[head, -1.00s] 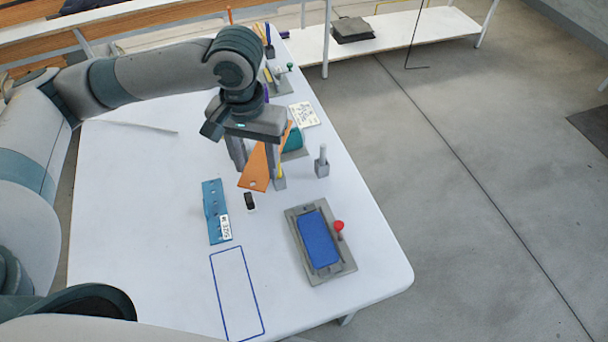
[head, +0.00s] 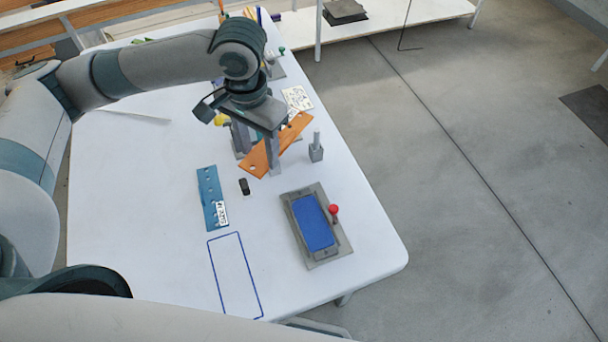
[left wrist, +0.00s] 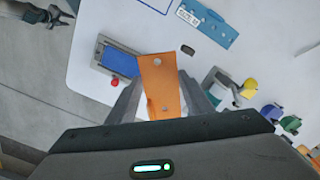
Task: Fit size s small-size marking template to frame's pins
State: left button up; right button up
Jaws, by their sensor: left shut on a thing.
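An orange flat template (head: 290,138) with round holes is held between the fingers of my left gripper (head: 257,160), tilted above the table. It also shows in the left wrist view (left wrist: 160,82), gripped between the two fingers. The grey frame (head: 334,250) with a blue pad (head: 313,222) and a red knob (head: 333,209) sits to the right, apart from the gripper. Its pins are not clearly visible. A grey mechanical part, perhaps my right gripper (left wrist: 50,14), shows at the left wrist view's corner.
A blue-outlined rectangle (head: 235,275) marks the table front. A small black block (head: 244,186) lies beside the blue template. A grey post on a block (head: 316,149) stands right of the gripper. A white card (head: 297,97) and several coloured items lie farther back.

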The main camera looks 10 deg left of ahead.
aim_at(281, 154)
pick_arm(q)
jog(key=d+f+m, duration=0.1)
jog(key=m, duration=0.2)
jog(key=w+d+f+m+p, duration=0.1)
jog(key=f+m, duration=0.1)
jog(key=m, duration=0.2)
jog(key=d+f+m+p, duration=0.1)
jog(key=d+m, duration=0.1)
jog(key=m, duration=0.1)
jog(key=shift+w+f, duration=0.2)
jog(key=shift+w, duration=0.2)
jog(key=d+f+m+p, duration=0.3)
jog(key=d+f+m, duration=0.2)
jog(key=m, duration=1)
notch_tip(281, 154, down, 2)
jog(key=shift+w+f, duration=0.15)
jog(key=shift+w, duration=0.05)
jog(key=shift+a, duration=0.1)
jog(key=shift+w+f+b, duration=0.1)
jog(key=shift+f+b, duration=0.9)
jog(key=shift+f, duration=1.85)
